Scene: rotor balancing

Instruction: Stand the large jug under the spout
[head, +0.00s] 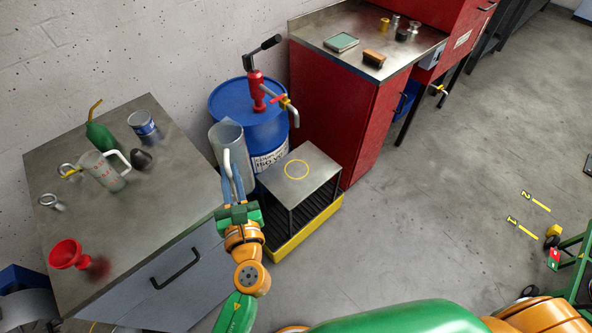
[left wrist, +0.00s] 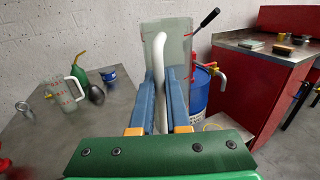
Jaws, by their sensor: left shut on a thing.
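The large jug (head: 225,138) is tall, grey and translucent with a pale handle. My left gripper (head: 232,182) is shut on the handle and holds the jug upright, left of the blue drum. In the left wrist view, the jug (left wrist: 166,48) rises beyond my left gripper (left wrist: 162,82), with the handle between the blue fingers. The spout (head: 293,115) hangs from the red hand pump on the drum, right of the jug. Below it, a metal stand (head: 312,183) carries a yellow ring mark (head: 297,169). Its top is empty. My right gripper is not in view.
The blue drum (head: 232,98) stands close behind the jug. A grey bench (head: 135,225) at left holds a smaller jug (head: 103,172), a red funnel (head: 68,254), cans and an oiler. A red cabinet (head: 340,120) stands right of the stand. The floor at right is mostly clear.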

